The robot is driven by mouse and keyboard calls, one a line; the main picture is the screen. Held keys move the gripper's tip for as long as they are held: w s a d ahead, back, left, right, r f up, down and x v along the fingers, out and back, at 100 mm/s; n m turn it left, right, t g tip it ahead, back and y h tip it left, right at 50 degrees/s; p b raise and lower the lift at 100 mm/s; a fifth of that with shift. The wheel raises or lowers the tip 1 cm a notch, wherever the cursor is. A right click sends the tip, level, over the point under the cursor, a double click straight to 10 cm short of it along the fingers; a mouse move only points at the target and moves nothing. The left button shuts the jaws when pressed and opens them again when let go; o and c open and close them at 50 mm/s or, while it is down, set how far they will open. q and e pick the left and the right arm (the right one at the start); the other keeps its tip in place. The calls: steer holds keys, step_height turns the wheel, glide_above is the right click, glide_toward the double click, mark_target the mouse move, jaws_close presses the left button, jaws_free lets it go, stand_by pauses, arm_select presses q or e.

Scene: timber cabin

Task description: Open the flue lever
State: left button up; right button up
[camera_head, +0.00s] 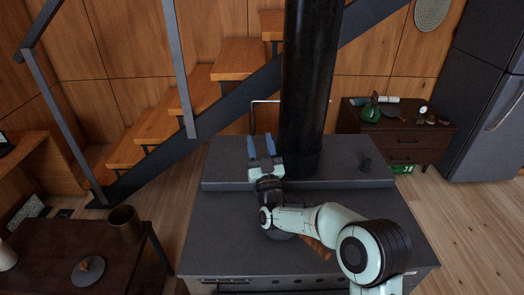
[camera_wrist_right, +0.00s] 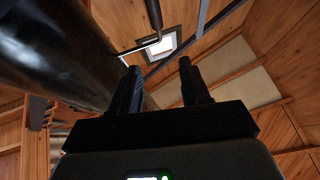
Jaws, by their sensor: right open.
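The black flue pipe (camera_head: 308,85) rises from the dark stove top and also fills the upper left of the right wrist view (camera_wrist_right: 55,50). A thin rod (camera_wrist_right: 140,46) with a dark grip-like bar (camera_wrist_right: 153,14) shows beyond my fingertips in the wrist view; it may be the flue lever, but I cannot be sure. My right gripper (camera_head: 260,138) is open and empty above the stove, left of the pipe, fingers pointing away. In the wrist view its two fingers (camera_wrist_right: 159,66) stand apart with nothing between them. My left gripper is not in view.
The stove (camera_head: 220,228) lies under my right arm. Stairs (camera_head: 180,97) rise behind; a dark table (camera_head: 60,240) stands left.

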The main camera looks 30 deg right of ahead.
steer(key=shift+s+a, duration=0.3)
steer(key=shift+s, duration=0.4)
steer(key=shift+s+a, duration=0.25)
steer(key=shift+s, duration=0.4)
